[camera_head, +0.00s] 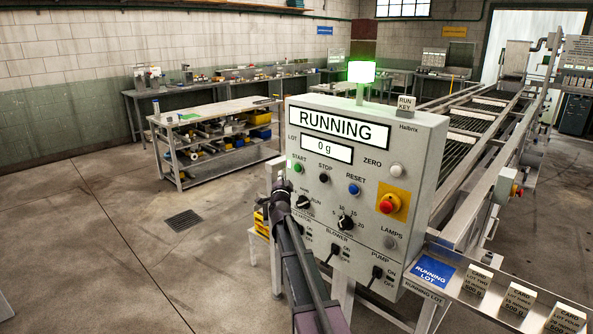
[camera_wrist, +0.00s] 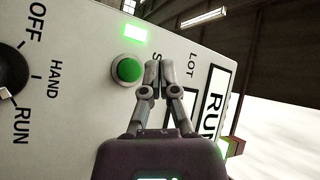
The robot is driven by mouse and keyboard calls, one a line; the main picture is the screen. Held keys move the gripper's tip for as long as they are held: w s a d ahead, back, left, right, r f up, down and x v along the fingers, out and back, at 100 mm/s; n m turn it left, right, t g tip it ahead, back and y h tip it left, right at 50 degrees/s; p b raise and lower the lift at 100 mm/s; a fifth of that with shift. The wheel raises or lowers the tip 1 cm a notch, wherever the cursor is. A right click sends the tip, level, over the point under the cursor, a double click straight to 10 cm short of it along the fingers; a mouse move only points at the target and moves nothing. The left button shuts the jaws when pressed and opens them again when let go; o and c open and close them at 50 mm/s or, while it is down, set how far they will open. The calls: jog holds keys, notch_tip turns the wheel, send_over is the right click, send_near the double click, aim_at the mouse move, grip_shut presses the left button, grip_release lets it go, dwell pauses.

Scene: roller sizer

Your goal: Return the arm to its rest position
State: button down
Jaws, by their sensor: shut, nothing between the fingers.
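My gripper (camera_head: 281,178) is at the left edge of the grey control panel (camera_head: 385,160) in the head view, with my arm reaching up from the bottom. In the wrist view my gripper (camera_wrist: 160,66) has its fingertips together and nothing between them. The green START button (camera_wrist: 128,69) is just left of the fingertips, uncovered; I cannot tell how far the tips are from the panel face. A green lamp (camera_head: 361,71) is lit on top.
Knobs, switches and a red stop button (camera_head: 389,204) stand out from the panel near my arm. A shelf with cards (camera_head: 520,298) is at lower right. The sizer (camera_head: 485,120) runs back behind the panel. A workbench (camera_head: 205,112) stands behind left; the left floor is clear.

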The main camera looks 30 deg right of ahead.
dwell(0.7)
jog(key=s+a+f+n+g+y, duration=0.45)
jog(key=s+a+f+n, duration=0.2)
jog(key=a, duration=0.35)
jog(key=s+a+f+n+g+y, duration=0.3)
jog(key=s+a+f+n+y, duration=0.4)
jog(key=a, duration=0.4)
jog(key=s+a+f+n+g, duration=0.1)
jog(key=s+f+g, duration=0.2)
jog(key=s, duration=0.6)
jog(key=s+a+f+n+g+h, duration=0.1)
jog(key=s+a+f+g, duration=0.1)
jog(key=s, duration=0.7)
jog(key=s+a+f+n+g+h, duration=0.1)
jog(key=s+f+g, duration=0.3)
jog(key=s, duration=0.5)
jog(key=shift+a+f+g, duration=0.15)
jog(key=shift+a+g, duration=0.15)
jog(key=shift+g, duration=0.75)
jog(key=shift+h, duration=0.25)
